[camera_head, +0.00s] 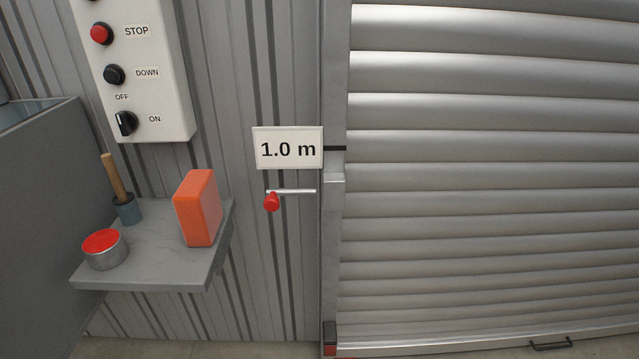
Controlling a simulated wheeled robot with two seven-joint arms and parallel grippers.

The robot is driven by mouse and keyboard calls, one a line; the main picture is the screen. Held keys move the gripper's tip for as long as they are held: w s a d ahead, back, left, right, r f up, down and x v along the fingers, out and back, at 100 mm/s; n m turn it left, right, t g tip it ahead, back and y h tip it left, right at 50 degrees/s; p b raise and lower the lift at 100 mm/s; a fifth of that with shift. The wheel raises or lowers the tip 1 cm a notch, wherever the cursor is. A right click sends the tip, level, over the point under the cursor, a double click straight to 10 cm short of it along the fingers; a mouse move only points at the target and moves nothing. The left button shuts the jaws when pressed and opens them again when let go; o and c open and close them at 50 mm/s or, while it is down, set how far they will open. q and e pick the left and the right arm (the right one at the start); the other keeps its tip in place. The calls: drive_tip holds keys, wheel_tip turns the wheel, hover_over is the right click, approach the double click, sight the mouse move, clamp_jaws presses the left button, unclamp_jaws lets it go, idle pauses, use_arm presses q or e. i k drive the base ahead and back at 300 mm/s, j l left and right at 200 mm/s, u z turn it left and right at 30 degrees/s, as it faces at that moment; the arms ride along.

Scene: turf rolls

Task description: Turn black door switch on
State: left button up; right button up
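The black rotary door switch (125,122) sits at the bottom of a white control panel (165,90) on the wall at the upper left. An OFF label is above the switch and an ON label is to its right. The knob has a pale pointer mark; which label it points to is hard to tell. Above it are a black DOWN button (114,75) and a red STOP button (101,34). The panel's top is cut off by the picture edge. Neither of my grippers is in view.
Below the panel, a grey shelf (150,270) holds an orange block (197,208), a red-topped tin (103,249) and a wooden-handled tool (115,180). A red-knobbed lever (271,201) sits under a "1.0 m" sign (288,149). A roller door (480,180) fills the right. A grey box side (40,210) stands left.

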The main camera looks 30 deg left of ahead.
sight(126, 121)
drive_tip(key=u, duration=1.85)
